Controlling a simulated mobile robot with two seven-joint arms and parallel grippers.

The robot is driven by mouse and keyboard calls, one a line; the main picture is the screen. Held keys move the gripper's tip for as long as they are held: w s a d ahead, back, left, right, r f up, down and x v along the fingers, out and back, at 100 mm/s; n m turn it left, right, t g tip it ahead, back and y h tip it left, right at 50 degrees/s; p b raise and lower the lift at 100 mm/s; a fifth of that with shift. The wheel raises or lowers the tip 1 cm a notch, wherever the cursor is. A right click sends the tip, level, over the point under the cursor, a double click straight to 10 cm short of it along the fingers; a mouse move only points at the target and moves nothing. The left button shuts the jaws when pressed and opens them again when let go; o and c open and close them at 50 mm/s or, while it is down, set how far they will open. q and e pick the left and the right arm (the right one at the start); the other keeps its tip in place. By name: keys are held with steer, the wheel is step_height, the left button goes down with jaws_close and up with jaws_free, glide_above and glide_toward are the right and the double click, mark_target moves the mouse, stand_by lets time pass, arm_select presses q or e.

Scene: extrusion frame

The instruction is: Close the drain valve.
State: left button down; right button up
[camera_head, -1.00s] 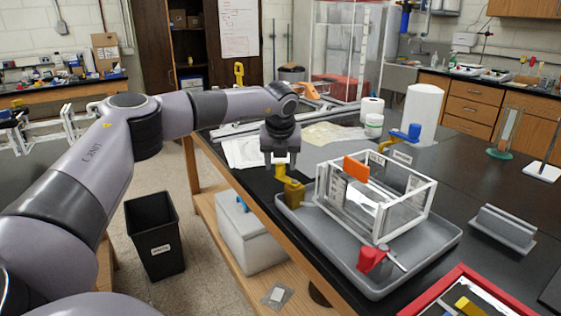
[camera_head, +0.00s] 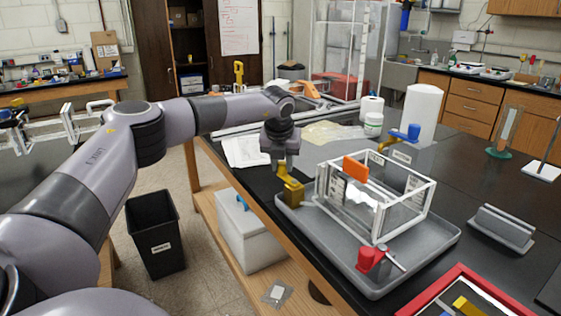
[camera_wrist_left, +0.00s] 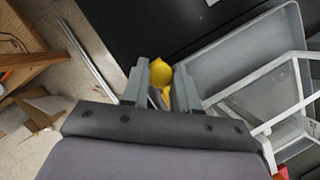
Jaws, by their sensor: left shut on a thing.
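A yellow valve (camera_head: 292,191) stands at the left corner of the grey tray (camera_head: 408,262), beside a clear tank with a white frame (camera_head: 398,222). My left gripper (camera_head: 284,170) points down at the top of this valve and is shut on its handle. In the left wrist view the yellow handle (camera_wrist_left: 161,74) shows between the fingertips of my gripper (camera_wrist_left: 160,88). A red valve (camera_head: 371,258) lies at the tray's front edge and a blue valve (camera_head: 405,134) is behind the tank. No readable label shows which one is the drain valve. My right gripper is out of view.
A grey slotted block (camera_head: 502,229) and a red-rimmed tray (camera_head: 463,275) are to the right. A black bin (camera_head: 155,236) stands on the floor.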

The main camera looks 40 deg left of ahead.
arm_select(q)
steer(key=shift+w+m, duration=0.25)
steer(key=shift+m, duration=0.25)
steer(key=c, duration=0.9)
jaws_free()
steer(key=shift+o, duration=0.2)
steer(key=shift+r, duration=0.1)
steer(key=v, duration=0.7)
steer(key=shift+s+b, duration=0.2)
steer(key=shift+b, duration=0.2)
